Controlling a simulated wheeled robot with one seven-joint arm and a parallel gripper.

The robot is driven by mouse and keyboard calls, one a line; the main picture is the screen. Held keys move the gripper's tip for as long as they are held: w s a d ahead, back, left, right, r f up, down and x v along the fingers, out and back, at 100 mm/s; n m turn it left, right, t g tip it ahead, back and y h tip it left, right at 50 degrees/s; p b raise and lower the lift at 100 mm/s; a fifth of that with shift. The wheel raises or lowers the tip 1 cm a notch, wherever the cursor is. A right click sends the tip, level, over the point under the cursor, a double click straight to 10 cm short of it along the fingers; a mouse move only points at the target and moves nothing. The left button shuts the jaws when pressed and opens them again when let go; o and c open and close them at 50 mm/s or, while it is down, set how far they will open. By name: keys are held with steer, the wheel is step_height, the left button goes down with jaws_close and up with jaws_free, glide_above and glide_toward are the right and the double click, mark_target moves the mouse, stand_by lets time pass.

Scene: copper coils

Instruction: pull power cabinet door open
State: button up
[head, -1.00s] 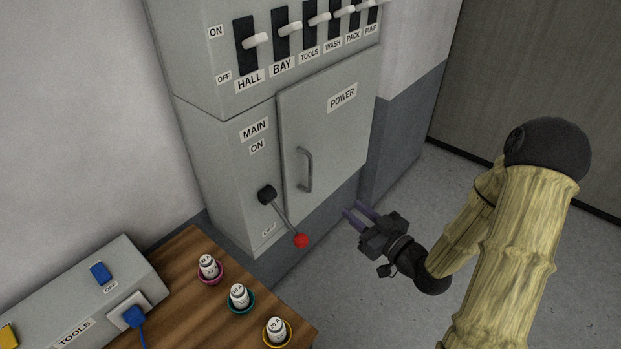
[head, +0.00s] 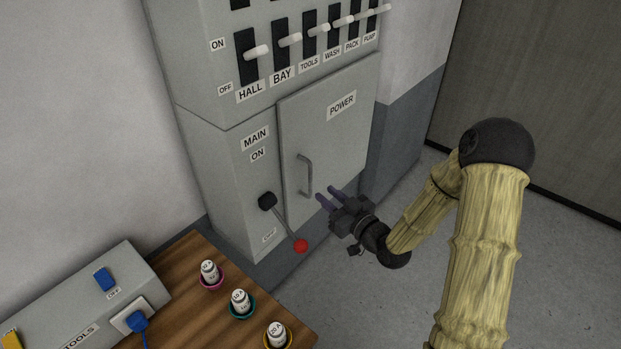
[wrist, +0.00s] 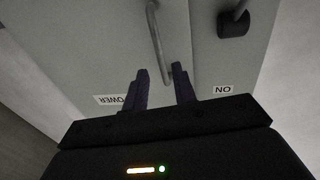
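The power cabinet door (head: 334,140) is a grey panel labelled POWER, and it is shut flush in the cabinet. Its metal bar handle (head: 306,175) stands upright near the door's left edge. My gripper (head: 325,196) is just right of the handle's lower end, with its purple fingers pointing at the door. In the wrist view the fingers (wrist: 159,84) are apart with nothing between them. The handle (wrist: 157,42) shows ahead of the fingertips, its near end roughly in line with the gap. I cannot tell how far the handle is from the fingertips.
The main lever with a red knob (head: 301,246) hangs down close left of my gripper. A row of breaker switches (head: 290,40) is above the door. A wooden bench (head: 195,275) with several fuses in coloured cups is at lower left. The floor at right is clear.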

mark_target(311, 182)
steer(key=p+x, duration=0.1)
steer(key=x, duration=0.7)
steer(key=shift+c, duration=0.5)
jaws_close()
